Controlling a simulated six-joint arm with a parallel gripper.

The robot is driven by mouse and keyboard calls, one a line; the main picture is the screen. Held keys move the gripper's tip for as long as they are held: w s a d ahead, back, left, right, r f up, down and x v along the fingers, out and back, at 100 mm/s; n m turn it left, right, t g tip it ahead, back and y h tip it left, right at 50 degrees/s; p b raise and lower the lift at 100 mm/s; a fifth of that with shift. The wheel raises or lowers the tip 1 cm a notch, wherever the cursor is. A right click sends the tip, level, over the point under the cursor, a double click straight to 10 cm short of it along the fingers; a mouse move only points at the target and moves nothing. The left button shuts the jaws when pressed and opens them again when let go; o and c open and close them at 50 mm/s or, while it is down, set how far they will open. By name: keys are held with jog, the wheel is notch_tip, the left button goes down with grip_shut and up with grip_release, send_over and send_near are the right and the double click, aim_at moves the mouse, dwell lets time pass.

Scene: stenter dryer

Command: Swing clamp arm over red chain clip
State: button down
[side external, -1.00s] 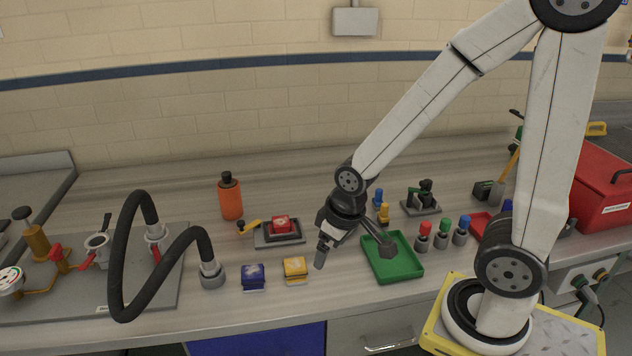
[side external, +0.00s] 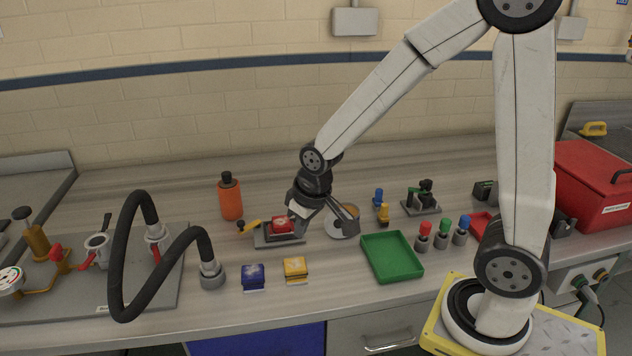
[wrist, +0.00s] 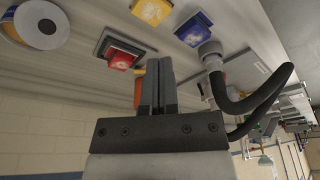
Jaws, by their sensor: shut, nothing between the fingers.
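The red chain clip (side external: 281,224) sits on a grey fixture plate (side external: 262,241) on the bench, left of centre. It also shows in the wrist view (wrist: 121,61). A yellow clamp arm (side external: 251,226) with a dark knob stands at the fixture's left side, angled away from the clip rather than across it. In the wrist view only a bit of yellow (wrist: 139,71) shows beside my fingers. My gripper (side external: 295,213) is shut and empty, close to the clip's right side in the side view; I cannot tell whether it touches. Its fingers also show in the wrist view (wrist: 157,72).
An orange bottle (side external: 230,197) stands behind the fixture. Blue (side external: 253,276) and yellow (side external: 295,269) blocks lie in front. A black hose (side external: 128,240) arches at left. A round reel (side external: 341,223) and an empty green tray (side external: 391,258) lie to the right.

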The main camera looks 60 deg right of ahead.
jog(key=w+d, duration=0.2)
jog(key=w, duration=1)
jog(key=w+d+t, duration=0.1)
jog(key=w, duration=1.1)
jog(key=shift+d+r, duration=0.35)
jog(key=shift+w+f, duration=0.1)
jog(key=x, duration=1)
jog(key=shift+s, duration=0.35)
jog(key=shift+s+f, duration=0.2)
jog(key=shift+s, duration=1.4)
